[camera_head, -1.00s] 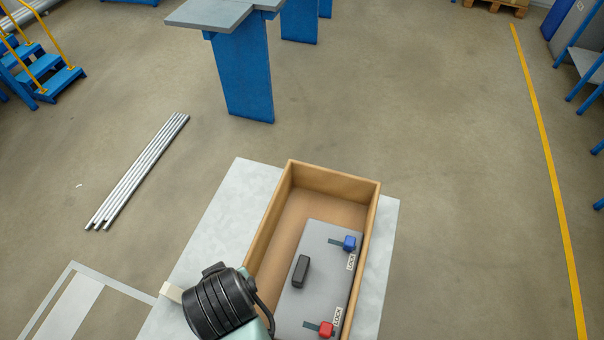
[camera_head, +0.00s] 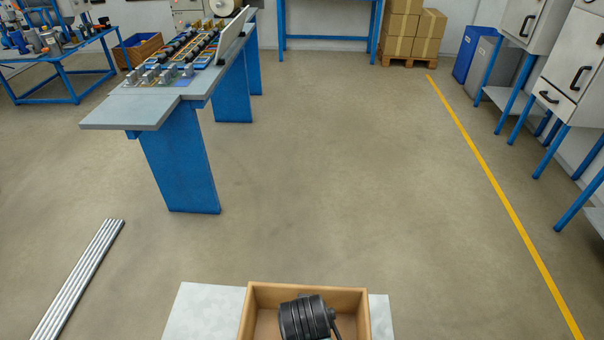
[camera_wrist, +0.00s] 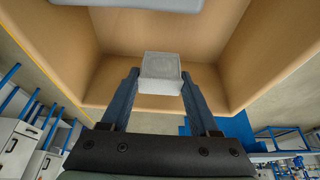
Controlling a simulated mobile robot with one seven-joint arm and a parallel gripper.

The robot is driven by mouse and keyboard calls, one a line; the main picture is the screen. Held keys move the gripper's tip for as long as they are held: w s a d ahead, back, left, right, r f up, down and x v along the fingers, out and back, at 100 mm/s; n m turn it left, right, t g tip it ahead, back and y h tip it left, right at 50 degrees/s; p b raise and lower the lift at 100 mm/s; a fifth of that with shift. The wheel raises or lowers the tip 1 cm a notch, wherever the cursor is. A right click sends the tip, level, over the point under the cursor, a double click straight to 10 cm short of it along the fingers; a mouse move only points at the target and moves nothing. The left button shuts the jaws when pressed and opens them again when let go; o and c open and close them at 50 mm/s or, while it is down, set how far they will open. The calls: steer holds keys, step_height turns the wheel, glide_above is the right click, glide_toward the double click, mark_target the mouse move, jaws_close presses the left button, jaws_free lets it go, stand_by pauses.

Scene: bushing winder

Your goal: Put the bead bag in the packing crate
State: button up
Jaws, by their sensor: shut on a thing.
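The packing crate (camera_head: 307,290) is an open wooden box at the bottom edge of the head view, and only its far part shows. Its wooden walls (camera_wrist: 240,60) surround my gripper in the wrist view. My gripper (camera_wrist: 161,75) is shut on a small pale grey block-like thing, which I take to be the bead bag (camera_wrist: 161,68). It sits between the fingertips, within the crate's opening as seen from the wrist. I cannot tell whether it touches the floor. In the head view my dark wrist covers the crate's middle and hides my fingers and the bag.
A grey panel (camera_wrist: 130,3) shows at the wrist view's top edge. The crate stands on a pale surface (camera_head: 205,315). Metal rods (camera_head: 78,280) lie on the floor at left. A blue-legged bench (camera_head: 180,165) stands beyond, cabinets (camera_head: 570,70) at right. Open floor lies between.

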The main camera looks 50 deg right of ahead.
step_height(320, 180, down, 7)
steer(key=shift+w+f, duration=0.1)
steer(key=shift+f, duration=0.05)
stand_by(0.4)
steer(key=shift+f, duration=0.15)
steer(key=o, duration=1.3)
steer(key=shift+o, duration=0.2)
